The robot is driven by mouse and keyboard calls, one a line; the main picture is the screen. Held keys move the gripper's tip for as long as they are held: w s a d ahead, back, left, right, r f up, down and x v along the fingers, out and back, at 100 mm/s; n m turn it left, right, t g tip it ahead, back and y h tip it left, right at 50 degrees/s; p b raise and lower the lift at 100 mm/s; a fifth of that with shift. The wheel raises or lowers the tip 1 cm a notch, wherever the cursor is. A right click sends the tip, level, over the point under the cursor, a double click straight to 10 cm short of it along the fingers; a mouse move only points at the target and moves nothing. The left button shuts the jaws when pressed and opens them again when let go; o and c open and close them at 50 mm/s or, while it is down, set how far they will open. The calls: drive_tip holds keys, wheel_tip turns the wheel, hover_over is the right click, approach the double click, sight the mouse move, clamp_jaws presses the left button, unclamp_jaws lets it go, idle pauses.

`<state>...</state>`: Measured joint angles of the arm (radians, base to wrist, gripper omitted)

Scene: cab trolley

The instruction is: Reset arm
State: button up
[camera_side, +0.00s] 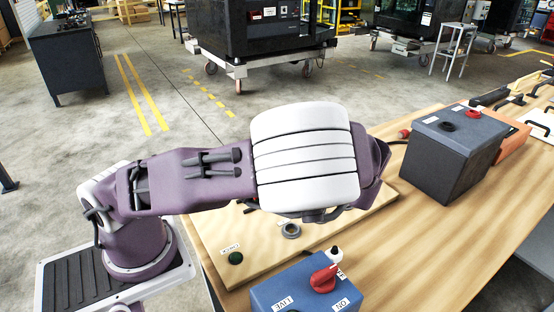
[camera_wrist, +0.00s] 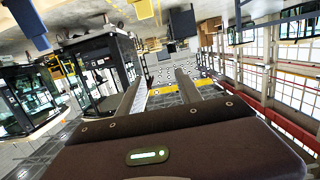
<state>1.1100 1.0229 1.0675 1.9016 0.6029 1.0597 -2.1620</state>
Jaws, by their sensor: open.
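A blue box (camera_side: 268,294) with a red switch (camera_side: 323,279) stands at the front. A pale board (camera_side: 215,230) bears a green knob (camera_side: 235,258) and a grey ring (camera_side: 291,231). A dark grey box (camera_side: 440,165) stands right of my arm. The table's right front is clear.

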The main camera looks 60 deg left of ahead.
drive_tip(key=shift+r, duration=0.25)
drive_tip(key=s+d+f+m+g+h, duration=0.25)
drive_tip(key=s+m+h, duration=0.35)
drive_tip(key=s+h, duration=0.3)
drive_tip(key=s+d+r+m+t+h, duration=0.7)
drive_tip(key=s+r+m+t, duration=0.1)
drive_tip(key=m, duration=0.4)
drive_tip(key=shift+s+d+r, duration=0.2)
drive_tip(key=shift+d+r, duration=0.15)
drive_tip(key=shift+r, duration=0.45)
